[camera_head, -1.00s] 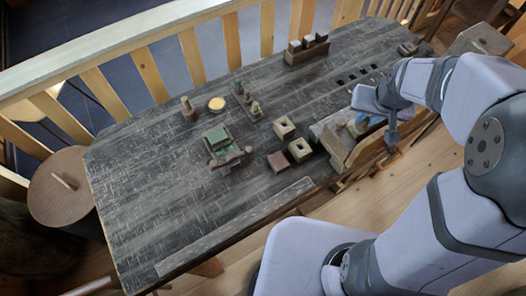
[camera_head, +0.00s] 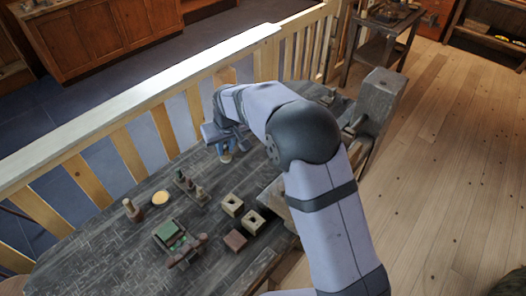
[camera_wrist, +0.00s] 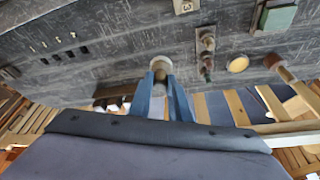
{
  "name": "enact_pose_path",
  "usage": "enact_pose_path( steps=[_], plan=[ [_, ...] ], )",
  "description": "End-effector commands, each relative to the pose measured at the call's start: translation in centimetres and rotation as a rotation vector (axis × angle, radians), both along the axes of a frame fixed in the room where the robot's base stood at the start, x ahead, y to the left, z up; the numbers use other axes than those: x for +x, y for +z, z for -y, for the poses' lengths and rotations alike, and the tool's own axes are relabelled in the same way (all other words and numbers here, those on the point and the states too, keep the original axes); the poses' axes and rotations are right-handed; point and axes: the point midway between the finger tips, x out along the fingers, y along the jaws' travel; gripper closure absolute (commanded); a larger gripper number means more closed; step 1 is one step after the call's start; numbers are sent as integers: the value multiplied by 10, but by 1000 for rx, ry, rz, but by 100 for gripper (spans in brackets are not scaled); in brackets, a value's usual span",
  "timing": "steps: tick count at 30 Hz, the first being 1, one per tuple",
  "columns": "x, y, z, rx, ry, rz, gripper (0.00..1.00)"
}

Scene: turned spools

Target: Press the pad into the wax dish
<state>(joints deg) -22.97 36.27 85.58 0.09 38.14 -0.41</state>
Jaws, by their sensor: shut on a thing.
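My gripper (camera_head: 225,148) is above the far part of the dark table in the head view. In the wrist view my gripper (camera_wrist: 161,84) has its two blue fingers shut on the pad (camera_wrist: 161,63), a pale round piece with a brownish part between the fingers. The pad also shows below the fingers in the head view (camera_head: 226,158). The wax dish (camera_head: 160,197), small, round and yellow, stands on the table, left of and nearer than my gripper. It shows right of the pad in the wrist view (camera_wrist: 238,64). The pad is apart from the dish.
A rack with several spools (camera_head: 190,187) stands between my gripper and the dish. A turned peg (camera_head: 133,210) stands left of the dish. Nearer are a green-topped box (camera_head: 168,234), two holed blocks (camera_head: 232,205) and a reddish block (camera_head: 235,240). A railing (camera_head: 120,165) runs behind the table.

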Motion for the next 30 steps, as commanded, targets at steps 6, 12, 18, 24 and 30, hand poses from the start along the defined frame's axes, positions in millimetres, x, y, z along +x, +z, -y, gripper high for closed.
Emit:
enact_pose_path(
  steps=[6,12,18,24,30],
  plan=[
    [3,-23,-98,-2,148,-3,100],
    [-12,-44,-174,-1,262,-1,100],
    [-31,-60,-222,-1,339,-1,100],
    [-42,-66,-243,1,375,2,100],
    [-43,-68,-246,1,379,0,100]
  ],
)
